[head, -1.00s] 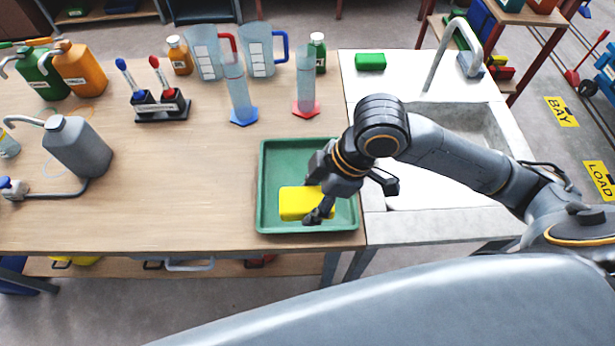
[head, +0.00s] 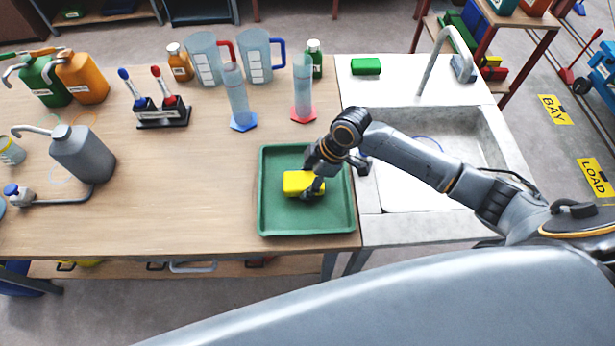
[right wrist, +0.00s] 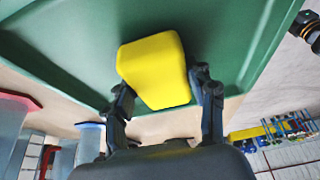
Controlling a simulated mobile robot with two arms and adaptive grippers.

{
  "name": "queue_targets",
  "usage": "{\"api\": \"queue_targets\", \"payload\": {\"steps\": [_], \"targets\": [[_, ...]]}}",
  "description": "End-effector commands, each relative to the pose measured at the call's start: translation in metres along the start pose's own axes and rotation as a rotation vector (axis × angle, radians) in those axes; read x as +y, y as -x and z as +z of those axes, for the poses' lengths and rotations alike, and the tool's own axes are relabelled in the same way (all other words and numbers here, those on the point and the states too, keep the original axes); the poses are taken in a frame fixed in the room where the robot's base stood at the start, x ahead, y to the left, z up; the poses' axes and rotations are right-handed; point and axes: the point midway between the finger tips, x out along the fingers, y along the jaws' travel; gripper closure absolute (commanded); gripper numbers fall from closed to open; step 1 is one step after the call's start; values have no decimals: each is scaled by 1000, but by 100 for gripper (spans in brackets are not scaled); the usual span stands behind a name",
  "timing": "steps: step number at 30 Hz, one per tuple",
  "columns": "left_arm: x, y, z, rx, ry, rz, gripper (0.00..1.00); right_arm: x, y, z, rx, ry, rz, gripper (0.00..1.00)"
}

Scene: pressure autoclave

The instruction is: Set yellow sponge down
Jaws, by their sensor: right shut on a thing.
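My right gripper (head: 312,186) is shut on the sponge. In the right wrist view the sponge (right wrist: 155,70) sits between the two fingers of the gripper (right wrist: 165,100), with the green tray (right wrist: 60,45) behind it. I cannot tell for certain whether the sponge touches the tray floor. The gripper hides part of the sponge's right side in the head view. My left gripper is not in view.
Two measuring cylinders (head: 237,97) and jugs (head: 258,57) stand behind the tray. A sink (head: 440,135) with a green sponge (head: 366,66) on its rim is to the right.

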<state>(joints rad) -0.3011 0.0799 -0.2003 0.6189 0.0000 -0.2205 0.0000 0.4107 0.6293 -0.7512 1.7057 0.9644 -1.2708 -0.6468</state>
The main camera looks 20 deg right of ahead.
Motion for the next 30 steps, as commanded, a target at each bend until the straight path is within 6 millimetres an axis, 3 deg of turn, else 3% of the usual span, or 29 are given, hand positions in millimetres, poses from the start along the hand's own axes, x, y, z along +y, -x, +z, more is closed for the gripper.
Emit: {"api": "queue_targets", "payload": {"steps": [12,13,16,26,30], "targets": [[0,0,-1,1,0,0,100,0,-7,3,0,0,0,70],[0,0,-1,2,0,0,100,0,-6,3,0,0,1,41],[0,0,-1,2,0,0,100,0,-6,2,0,0,1,22],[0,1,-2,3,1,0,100,0,-5,2,0,0,1,22],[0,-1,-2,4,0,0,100,1,6,2,1,2,4,22]]}}
